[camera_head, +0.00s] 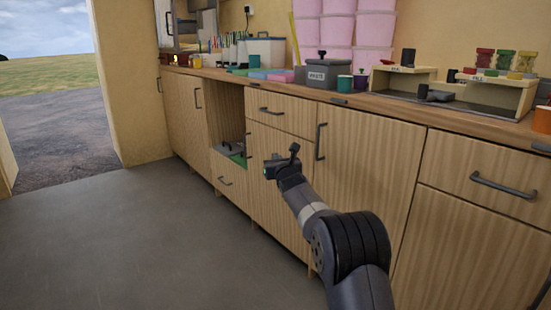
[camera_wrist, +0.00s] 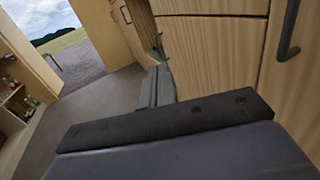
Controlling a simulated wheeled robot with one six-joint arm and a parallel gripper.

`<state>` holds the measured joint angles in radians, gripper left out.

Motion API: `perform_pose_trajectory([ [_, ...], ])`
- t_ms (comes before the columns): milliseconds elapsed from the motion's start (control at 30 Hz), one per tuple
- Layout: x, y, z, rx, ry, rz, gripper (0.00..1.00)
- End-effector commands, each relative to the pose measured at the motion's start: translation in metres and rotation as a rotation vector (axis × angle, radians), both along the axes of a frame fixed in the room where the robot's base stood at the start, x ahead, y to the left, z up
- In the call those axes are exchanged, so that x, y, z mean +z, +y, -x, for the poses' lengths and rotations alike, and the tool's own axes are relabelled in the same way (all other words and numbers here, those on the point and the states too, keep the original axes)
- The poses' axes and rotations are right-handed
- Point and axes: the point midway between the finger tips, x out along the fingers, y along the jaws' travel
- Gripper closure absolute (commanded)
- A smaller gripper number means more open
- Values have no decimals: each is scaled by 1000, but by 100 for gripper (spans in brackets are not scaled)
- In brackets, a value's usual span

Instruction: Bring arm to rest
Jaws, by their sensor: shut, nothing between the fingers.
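My gripper (camera_head: 271,171) is at the end of my arm, in front of the wooden cabinet fronts in the head view. It is shut and empty. My arm reaches up from the lower right of the head view, with the gripper below counter height. In the wrist view the dark gripper (camera_wrist: 157,88) points along the cabinet fronts toward the open doorway. I cannot tell its exact gap to the cabinet doors.
The counter (camera_head: 390,102) runs along the wall above the cabinets. A grey waste bin (camera_head: 322,74), pink tubs (camera_head: 337,28) and a wooden stand (camera_head: 495,95) are on it. Handles (camera_head: 502,187) jut from the cabinets. Grey floor (camera_head: 120,235) at left is clear, up to the doorway.

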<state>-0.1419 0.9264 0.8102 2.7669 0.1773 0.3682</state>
Motion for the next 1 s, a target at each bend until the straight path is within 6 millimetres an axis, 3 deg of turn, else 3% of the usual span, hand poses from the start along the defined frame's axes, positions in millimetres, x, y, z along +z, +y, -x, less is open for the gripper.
perform_pose_trajectory([
  [567, 0, -4, -3, 0, -1, -1, 100],
  [1000, 4, -31, -23, -3, 1, 0, 100],
])
